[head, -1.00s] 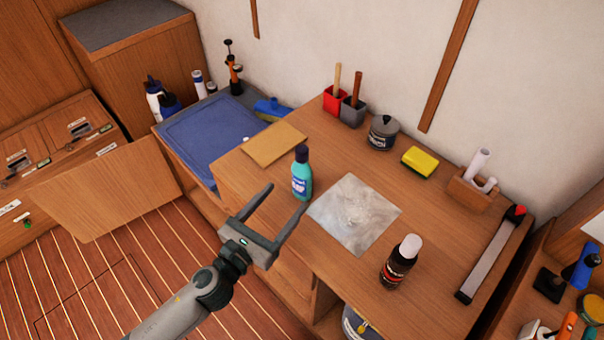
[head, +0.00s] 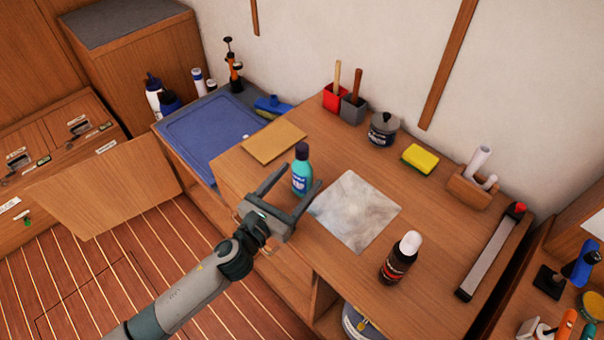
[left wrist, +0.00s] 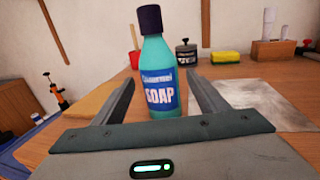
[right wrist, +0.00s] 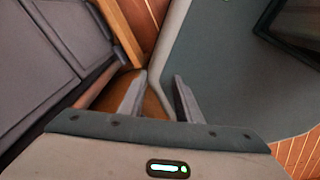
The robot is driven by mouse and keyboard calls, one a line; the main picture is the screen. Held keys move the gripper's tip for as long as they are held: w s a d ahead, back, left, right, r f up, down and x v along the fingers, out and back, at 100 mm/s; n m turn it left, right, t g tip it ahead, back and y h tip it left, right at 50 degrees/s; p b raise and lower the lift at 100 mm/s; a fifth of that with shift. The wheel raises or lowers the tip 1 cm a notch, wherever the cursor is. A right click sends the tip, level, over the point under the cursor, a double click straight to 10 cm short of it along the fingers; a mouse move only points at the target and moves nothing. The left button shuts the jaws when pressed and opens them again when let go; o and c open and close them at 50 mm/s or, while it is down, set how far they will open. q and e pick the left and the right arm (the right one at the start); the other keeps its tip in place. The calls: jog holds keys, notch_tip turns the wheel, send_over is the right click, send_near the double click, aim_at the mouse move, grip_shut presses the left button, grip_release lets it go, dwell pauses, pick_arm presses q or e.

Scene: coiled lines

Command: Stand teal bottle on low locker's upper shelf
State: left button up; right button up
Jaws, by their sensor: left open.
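The teal bottle (head: 302,172), with a dark cap and a soap label, stands upright on the wooden counter near its front left edge. My left gripper (head: 298,186) is open, with its fingers reaching toward the bottle from the front. In the left wrist view the bottle (left wrist: 158,80) stands between the lines of the two fingers, with visible space on each side. My right gripper (right wrist: 160,92) shows only in the right wrist view, its fingers apart with nothing seen between them. I cannot tell which unit is the low locker, and no upper shelf is clearly identifiable.
On the counter (head: 440,205) are a tan board (head: 274,142), a greyish sheet (head: 355,211), a dark bottle with a white cap (head: 400,258), a yellow sponge (head: 420,159) and a grey pot (head: 383,129). A blue lid (head: 208,138) lies left of the counter.

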aim_at(299, 167)
pick_arm(q)
jog(key=shift+x, duration=1.3)
jog(key=c, duration=1.5)
jog(key=shift+o, duration=0.2)
jog(key=shift+r, duration=0.1)
jog(key=shift+r, duration=0.45)
notch_tip(299, 167, up, 4)
jog(key=shift+s+f, duration=0.1)
jog(key=shift+f, duration=0.15)
jog(key=s+d+r, duration=0.6)
jog(key=s+d, duration=0.2)
jog(key=shift+r+b, duration=0.25)
jog(key=shift+b, duration=0.1)
